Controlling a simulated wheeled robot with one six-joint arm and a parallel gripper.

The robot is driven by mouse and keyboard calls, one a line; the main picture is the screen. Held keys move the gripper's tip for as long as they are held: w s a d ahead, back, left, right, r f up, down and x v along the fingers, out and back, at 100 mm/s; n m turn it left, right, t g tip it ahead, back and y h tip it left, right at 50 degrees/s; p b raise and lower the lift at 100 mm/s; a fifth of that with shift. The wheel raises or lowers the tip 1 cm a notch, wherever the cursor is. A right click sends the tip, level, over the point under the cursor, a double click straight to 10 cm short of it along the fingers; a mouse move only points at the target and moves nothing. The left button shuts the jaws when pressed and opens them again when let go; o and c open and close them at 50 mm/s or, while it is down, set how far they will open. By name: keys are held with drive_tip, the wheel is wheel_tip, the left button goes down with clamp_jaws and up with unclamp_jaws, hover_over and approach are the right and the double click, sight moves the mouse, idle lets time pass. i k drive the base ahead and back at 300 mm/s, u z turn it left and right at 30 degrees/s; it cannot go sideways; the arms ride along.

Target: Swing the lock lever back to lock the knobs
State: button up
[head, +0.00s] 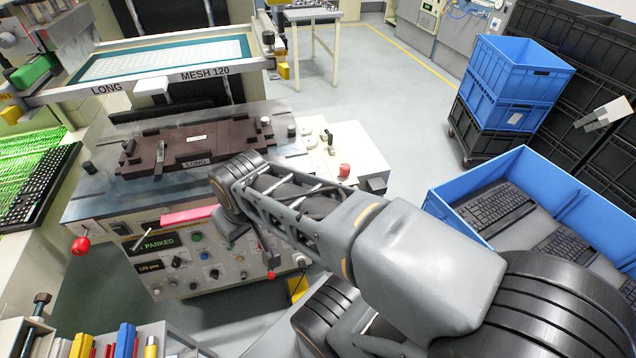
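A printing machine stands ahead with a dark brown fixture (195,142) on its grey bed. Dark knobs stand at the bed's edges, one at the left (88,167) and one at the right (291,130). A small upright lever (330,143) stands on the cream side box, near a red button (344,170). I cannot tell which of these is the lock lever. My arm reaches in from the lower right; its end (232,226) is over the front panel, and its fingers are not clearly visible.
The screen frame (160,63) stands above the bed at the back. The front panel (205,255) has buttons and a pink-red handle (188,216). A blue crate with keyboards (470,165) is right. Open floor (400,110) lies behind.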

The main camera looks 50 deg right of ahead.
sight(143, 237)
drive_tip(key=u, duration=0.05)
drive_tip(key=k, duration=0.4)
drive_tip(key=u, duration=1.05)
drive_tip(key=i, duration=1.05)
drive_tip(key=z, duration=0.5)
